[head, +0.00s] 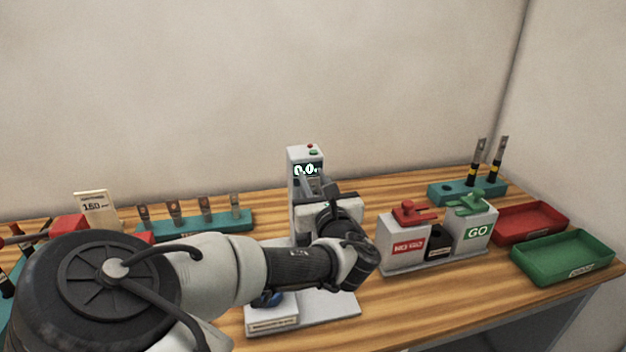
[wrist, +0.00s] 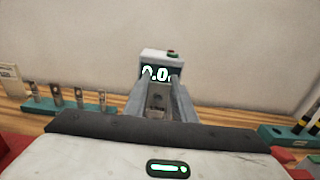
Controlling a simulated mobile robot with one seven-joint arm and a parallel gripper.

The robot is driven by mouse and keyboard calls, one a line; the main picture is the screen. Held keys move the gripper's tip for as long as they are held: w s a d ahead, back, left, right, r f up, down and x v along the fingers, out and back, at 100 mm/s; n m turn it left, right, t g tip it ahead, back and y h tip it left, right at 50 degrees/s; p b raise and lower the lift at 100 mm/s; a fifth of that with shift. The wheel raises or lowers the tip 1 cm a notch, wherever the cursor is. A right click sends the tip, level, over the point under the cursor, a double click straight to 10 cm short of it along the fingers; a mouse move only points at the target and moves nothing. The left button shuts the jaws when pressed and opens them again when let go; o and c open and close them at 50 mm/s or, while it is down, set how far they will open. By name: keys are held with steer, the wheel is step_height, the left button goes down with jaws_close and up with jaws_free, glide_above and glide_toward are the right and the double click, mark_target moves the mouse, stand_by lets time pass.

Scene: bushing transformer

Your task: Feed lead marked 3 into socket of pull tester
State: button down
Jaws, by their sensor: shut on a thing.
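The pull tester (head: 304,156) stands at the back middle of the table. Its display reads about 0.0, and it also shows in the wrist view (wrist: 160,56). My gripper (head: 311,190) is in front of the tester's column. In the wrist view my gripper (wrist: 160,92) is shut on a lead, whose flat grey metal lug (wrist: 157,100) with a hole shows between the fingers. The lug appears in line with the tester, below its display. I cannot read the lead's mark. The socket is hidden behind my arm and gripper, so I cannot tell how the lead sits to it.
A teal rack (head: 240,220) with several lugged leads stands left. Right are NO GO and GO boxes (head: 477,240) with red and green levers, another teal rack (head: 455,193) with two leads, a red tray (head: 500,228) and a green tray (head: 545,272). A 150 card (head: 92,207) stands left.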

steer(key=shift+f+b, duration=0.35)
steer(key=shift+f, duration=0.05)
steer(key=c, duration=1.4)
jaws_free()
steer(key=shift+f, duration=0.15)
steer(key=shift+s+f, duration=0.1)
